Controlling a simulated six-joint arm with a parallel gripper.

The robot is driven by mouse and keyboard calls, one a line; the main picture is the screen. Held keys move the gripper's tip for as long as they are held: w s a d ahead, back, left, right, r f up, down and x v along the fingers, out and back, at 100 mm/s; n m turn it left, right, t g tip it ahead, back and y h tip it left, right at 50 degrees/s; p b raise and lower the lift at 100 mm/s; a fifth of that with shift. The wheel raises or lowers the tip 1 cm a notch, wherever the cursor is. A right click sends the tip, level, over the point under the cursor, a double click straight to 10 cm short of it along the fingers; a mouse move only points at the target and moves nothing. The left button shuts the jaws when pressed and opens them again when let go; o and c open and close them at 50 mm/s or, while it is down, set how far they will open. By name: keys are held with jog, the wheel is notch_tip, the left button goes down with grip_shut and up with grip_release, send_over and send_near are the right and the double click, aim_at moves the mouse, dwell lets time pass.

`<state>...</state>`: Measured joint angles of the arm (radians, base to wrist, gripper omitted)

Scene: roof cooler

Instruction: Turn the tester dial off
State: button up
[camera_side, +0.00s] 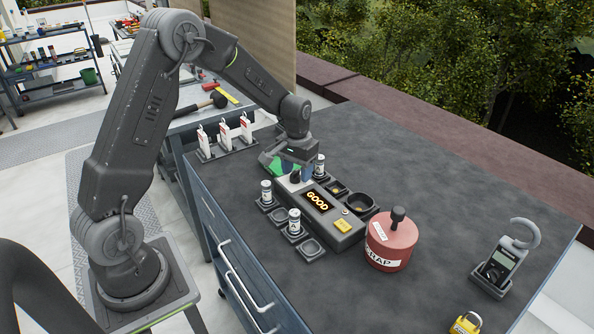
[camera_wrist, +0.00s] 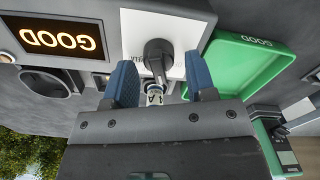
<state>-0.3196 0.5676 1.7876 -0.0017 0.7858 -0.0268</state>
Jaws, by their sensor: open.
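The tester (camera_side: 335,225) is a grey box on the bench with a lit display (camera_side: 318,200) reading GOOD. The display also shows, upside down, in the wrist view (camera_wrist: 45,38). The tester's dial (camera_wrist: 158,52) is a black knob on a white plate (camera_wrist: 182,28) at the tester's far end. My gripper (camera_wrist: 161,78) is open, with a blue finger on either side of the knob's lower part in the picture. I cannot tell whether either finger touches it. In the side view my gripper (camera_side: 293,172) is right over the dial end and partly hides it.
A green tray (camera_wrist: 240,60) marked GOOD lies close beside the dial. Small cans (camera_side: 266,192) (camera_side: 294,222) stand in holders next to the tester. A red SCRAP pot (camera_side: 390,242) and a clamp meter (camera_side: 503,262) are to the right.

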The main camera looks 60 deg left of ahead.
jog(key=shift+f, duration=0.15)
jog(key=shift+c, duration=0.3)
jog(key=c, duration=0.8)
jog(key=shift+o, duration=0.2)
jog(key=shift+n, duration=0.3)
jog(key=n, duration=0.3)
jog(key=shift+a, duration=0.15)
jog(key=shift+s+a+n, duration=0.1)
jog(key=shift+s+n, duration=0.1)
jog(key=shift+n, duration=2.2)
jog(key=o, duration=0.8)
